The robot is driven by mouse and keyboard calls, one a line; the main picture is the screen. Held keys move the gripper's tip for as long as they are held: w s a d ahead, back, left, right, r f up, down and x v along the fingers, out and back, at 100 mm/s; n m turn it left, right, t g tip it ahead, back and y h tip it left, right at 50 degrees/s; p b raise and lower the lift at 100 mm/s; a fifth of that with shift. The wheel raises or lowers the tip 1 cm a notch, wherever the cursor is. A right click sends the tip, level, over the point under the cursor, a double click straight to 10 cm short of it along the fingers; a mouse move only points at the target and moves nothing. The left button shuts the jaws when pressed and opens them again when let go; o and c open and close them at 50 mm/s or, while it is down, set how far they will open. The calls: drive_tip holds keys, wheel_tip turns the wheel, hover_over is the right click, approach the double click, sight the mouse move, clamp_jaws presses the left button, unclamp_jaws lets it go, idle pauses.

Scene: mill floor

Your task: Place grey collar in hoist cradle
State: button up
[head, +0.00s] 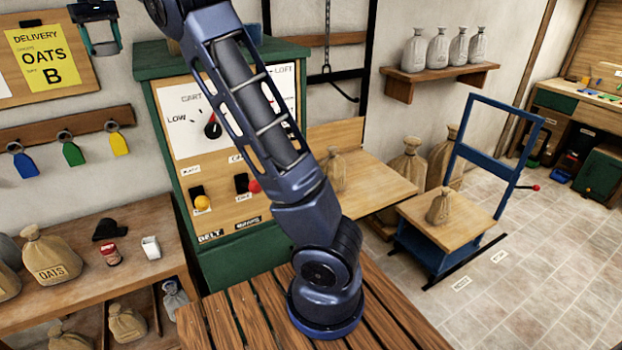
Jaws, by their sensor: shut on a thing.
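My gripper (101,47) is at the top left in the head view, in front of the notice board, with its fingers pointing down. It is shut on a thin grey piece that shows only as a narrow band between the fingertips; it seems to be the grey collar, but its shape is hard to make out. A dark chain with a hooked bar (345,90) hangs at the back, right of my arm, and may be the hoist cradle. It appears empty and is well to the right of my gripper.
A green control cabinet (160,100) with a dial stands behind my arm. A shelf at left holds an oats sack (50,258), a red tin (110,254) and a white item (150,247). A blue-framed platform (420,214) carries a small sack (439,206).

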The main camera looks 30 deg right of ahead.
drive_tip(key=w+d+r+m, duration=0.2)
drive_tip(key=d+r+m, duration=0.1)
drive_tip(key=d, duration=1.1)
drive_tip(key=w+d+r+m, duration=0.1)
drive_tip(key=d+r+m, duration=0.15)
drive_tip(key=d, duration=1.05)
drive_tip(key=w+d+r+m, duration=0.2)
drive_tip(key=d+r, duration=0.1)
drive_tip(key=d, duration=1.1)
hover_over(370, 180)
wheel_tip(370, 180, down, 55)
drive_tip(key=shift+m, duration=0.35)
wheel_tip(370, 180, down, 15)
drive_tip(key=shift+f, duration=2.65)
